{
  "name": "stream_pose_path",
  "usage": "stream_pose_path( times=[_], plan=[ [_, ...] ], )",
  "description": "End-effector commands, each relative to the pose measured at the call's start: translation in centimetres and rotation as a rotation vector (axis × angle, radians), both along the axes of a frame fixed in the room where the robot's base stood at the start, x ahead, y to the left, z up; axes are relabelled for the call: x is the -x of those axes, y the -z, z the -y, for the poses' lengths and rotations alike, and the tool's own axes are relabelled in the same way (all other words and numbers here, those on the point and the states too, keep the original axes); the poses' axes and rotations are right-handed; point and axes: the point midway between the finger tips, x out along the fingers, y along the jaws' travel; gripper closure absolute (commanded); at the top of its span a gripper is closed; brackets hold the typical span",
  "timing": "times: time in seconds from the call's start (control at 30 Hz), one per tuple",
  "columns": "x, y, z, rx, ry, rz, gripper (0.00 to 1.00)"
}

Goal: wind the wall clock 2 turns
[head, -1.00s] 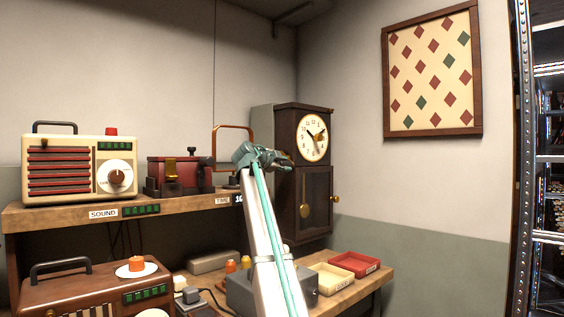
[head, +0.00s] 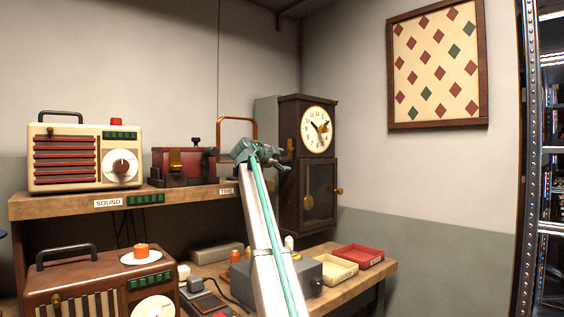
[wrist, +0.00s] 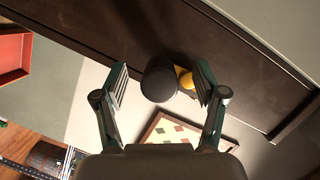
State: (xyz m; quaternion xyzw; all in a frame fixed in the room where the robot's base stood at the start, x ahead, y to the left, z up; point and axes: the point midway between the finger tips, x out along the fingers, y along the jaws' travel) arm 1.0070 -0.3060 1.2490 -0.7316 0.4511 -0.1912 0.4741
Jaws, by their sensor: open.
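The wall clock (head: 323,180) is a tall dark wooden case with a round white dial (head: 316,131) on top. A brass pendulum (head: 307,203) shows behind its lower door, and a brass knob (head: 338,190) sits at the door's right edge. My gripper (head: 284,160) is at the left part of the case, in front of it. In the wrist view my gripper (wrist: 160,84) is open. A dark round knob (wrist: 158,80) lies between its fingers, with gaps on both sides. A yellow brass part (wrist: 184,78) shows beside the knob, partly behind the right finger.
A cream radio (head: 85,160) and a dark red device (head: 184,163) stand on the upper shelf, left of my arm. A cream tray (head: 333,272) and a red tray (head: 357,257) lie on the lower bench. A framed diamond-pattern board (head: 436,65) hangs on the right wall.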

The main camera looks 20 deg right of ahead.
Motion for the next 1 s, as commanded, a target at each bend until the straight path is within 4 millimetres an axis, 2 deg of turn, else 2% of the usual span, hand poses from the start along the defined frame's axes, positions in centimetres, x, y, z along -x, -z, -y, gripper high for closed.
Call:
stream_pose_path(
  times=[0.27, 1.0],
  plan=[
    [0.2, -0.1, -0.3, 0.001, 0.0, 0.001, 0.29],
    [2.9, -0.8, -4.7, 0.001, 0.0, 0.001, 0.29]
  ],
)
